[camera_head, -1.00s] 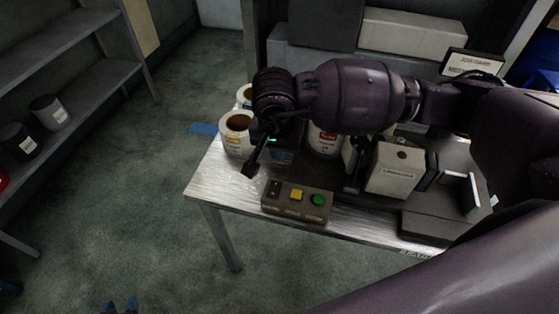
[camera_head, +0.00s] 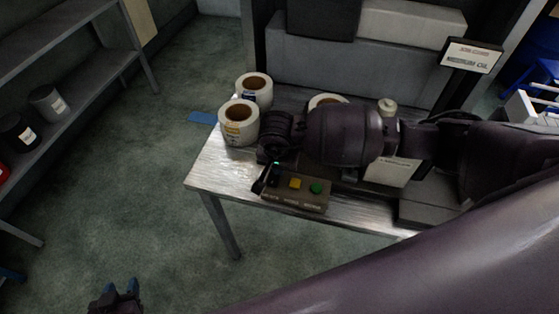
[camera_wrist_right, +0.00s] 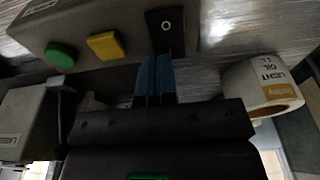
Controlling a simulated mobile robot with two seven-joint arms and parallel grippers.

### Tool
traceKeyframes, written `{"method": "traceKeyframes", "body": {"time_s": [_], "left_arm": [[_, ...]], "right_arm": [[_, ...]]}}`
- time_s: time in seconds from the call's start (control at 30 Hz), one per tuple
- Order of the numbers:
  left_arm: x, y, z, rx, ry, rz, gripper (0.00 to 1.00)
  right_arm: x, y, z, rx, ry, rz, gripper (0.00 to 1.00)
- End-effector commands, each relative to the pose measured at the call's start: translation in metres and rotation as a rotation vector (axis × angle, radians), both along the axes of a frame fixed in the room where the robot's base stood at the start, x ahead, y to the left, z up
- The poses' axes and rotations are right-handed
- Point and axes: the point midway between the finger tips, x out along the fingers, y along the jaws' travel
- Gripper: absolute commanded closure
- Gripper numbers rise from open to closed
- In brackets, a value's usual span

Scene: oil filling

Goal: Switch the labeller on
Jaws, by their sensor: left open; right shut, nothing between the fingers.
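The control box (camera_head: 297,199) sits at the table's front left, with a yellow button (camera_head: 295,183), a green button (camera_head: 316,188) and a black switch at its left end. The pale labeller (camera_head: 392,173) stands behind the box to the right, partly hidden by my right arm. My left gripper (camera_head: 122,288) is open at the bottom left, away from the table.
Label rolls (camera_head: 239,122) stand at the table's left edge; one also shows in the right wrist view (camera_wrist_right: 262,85). A "Medium oil" sign (camera_head: 470,57) stands at the back right. Shelves (camera_head: 75,75) with dark cans are at the left.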

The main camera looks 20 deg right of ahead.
Motion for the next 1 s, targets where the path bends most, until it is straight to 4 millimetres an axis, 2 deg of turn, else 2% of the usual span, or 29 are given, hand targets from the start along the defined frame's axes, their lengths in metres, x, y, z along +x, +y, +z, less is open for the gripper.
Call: {"method": "traceKeyframes", "body": {"time_s": [0.37,0.57,1.0], "left_arm": [[-0.003,0.001,-0.003,0.0,0.007,0.002,0.57],[-0.007,0.001,-0.021,-0.001,0.018,0.003,0.57],[-0.004,0.001,-0.013,0.0,0.011,0.002,0.57]], "right_arm": [[0.001,0.0,-0.001,0.003,0.004,-0.001,1.0],[0.004,-0.003,-0.012,0.041,0.065,-0.002,1.0],[-0.003,0.001,-0.006,0.039,0.065,0.002,1.0]]}}
